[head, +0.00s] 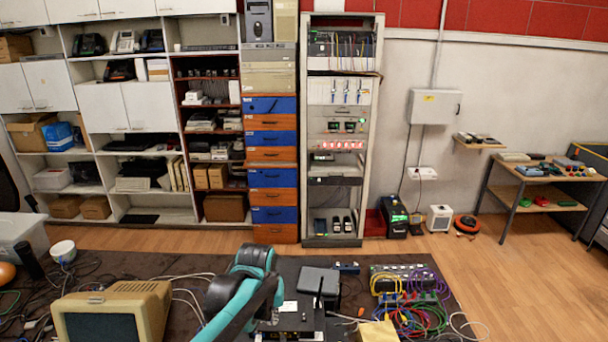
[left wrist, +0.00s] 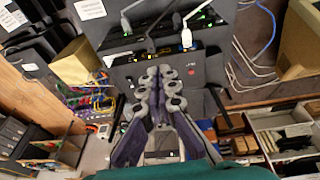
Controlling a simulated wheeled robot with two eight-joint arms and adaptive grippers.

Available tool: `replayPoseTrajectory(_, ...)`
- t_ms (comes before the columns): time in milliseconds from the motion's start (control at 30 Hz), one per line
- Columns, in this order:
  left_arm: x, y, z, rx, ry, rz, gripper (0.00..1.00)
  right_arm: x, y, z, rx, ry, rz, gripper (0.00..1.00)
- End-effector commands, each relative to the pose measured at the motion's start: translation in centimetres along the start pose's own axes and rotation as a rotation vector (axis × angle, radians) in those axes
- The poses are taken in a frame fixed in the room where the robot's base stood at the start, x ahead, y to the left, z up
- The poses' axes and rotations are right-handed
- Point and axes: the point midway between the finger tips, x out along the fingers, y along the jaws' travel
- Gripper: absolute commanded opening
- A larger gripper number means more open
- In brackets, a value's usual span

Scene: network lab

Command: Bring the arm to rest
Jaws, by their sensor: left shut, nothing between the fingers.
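My left arm (head: 240,296), teal and dark grey, reaches over the table from the lower middle of the head view, bent at the elbow. My left gripper (left wrist: 160,78) shows in the left wrist view with its grey fingers together and nothing between them. Beyond the fingertips in that view is a black network device (left wrist: 160,42) with green lights and a few plugged cables. I cannot tell whether the fingers touch it. In the head view the gripper's fingertips are too small to make out. My right gripper is in neither view.
A server rack (head: 342,130) and shelves stand against the wall. Wooden floor (head: 515,290) is clear at right.

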Motion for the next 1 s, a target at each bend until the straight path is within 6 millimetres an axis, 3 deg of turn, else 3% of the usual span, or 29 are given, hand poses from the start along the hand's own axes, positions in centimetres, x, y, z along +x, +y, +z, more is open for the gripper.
replayPoseTrajectory(33,1.1,-1.0,1.7,-0.002,0.023,0.001,0.0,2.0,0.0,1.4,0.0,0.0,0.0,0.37)
replayPoseTrajectory(367,4.0,-6.0,10.9,0.001,0.194,-0.003,0.0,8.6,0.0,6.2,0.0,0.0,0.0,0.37)
replayPoseTrajectory(600,8.8,-8.7,17.8,0.006,0.313,-0.021,0.0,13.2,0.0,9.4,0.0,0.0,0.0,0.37)
replayPoseTrajectory(800,11.7,-9.9,21.1,0.011,0.378,-0.036,0.0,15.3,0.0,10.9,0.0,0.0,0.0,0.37)
replayPoseTrajectory(1000,12.3,-10.2,21.8,0.013,0.396,-0.041,0.0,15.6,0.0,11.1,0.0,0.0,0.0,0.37)
